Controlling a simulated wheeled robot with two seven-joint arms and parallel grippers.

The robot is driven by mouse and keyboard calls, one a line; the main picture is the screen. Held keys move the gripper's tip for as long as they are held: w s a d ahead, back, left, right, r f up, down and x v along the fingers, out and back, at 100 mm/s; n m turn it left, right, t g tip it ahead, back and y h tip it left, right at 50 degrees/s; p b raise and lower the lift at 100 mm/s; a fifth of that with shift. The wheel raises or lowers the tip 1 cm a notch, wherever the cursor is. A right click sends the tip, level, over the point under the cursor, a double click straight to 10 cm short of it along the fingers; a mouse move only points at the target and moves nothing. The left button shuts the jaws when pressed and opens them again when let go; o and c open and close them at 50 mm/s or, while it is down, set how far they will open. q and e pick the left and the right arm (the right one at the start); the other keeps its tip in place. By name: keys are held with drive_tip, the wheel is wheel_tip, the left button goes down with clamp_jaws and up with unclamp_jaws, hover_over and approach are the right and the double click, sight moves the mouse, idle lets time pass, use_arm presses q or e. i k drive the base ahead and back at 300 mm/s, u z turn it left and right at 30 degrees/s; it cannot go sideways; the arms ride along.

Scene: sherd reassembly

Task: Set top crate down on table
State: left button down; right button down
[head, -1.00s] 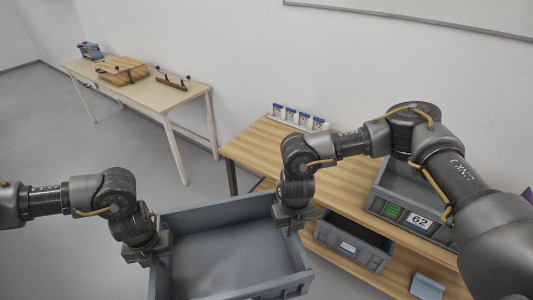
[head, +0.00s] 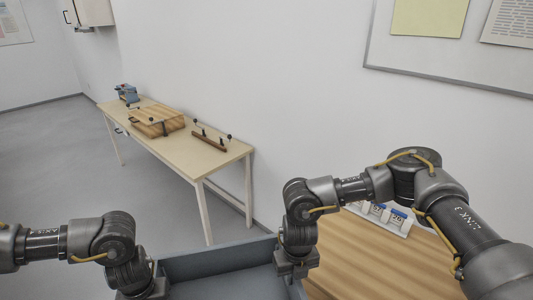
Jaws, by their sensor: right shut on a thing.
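A grey-blue crate (head: 220,262) is held up in front of me at the bottom of the head view; only its far wall and part of its inside show, and the rest is cut off. My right gripper (head: 292,270) is shut on the crate's right rim. My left gripper (head: 143,292) is at the crate's left side, at the bottom edge of the view, with its fingertips out of sight. A pale table (head: 222,158) stands beyond, along the wall. A wooden-topped table (head: 370,262) is at the lower right, partly behind my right arm.
On the pale table are a wooden box-like board (head: 157,121), a dark bar with knobs (head: 208,140) and a small blue device (head: 128,94). White-and-blue labelled holders (head: 378,212) stand at the back of the wooden table. Grey floor is free at the left.

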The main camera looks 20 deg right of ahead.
sight(372, 269)
drive_tip(key=z, duration=0.55)
drive_tip(key=i, duration=0.7)
drive_tip(key=z, duration=1.05)
drive_tip(key=i, duration=0.25)
drive_tip(key=z, duration=0.25)
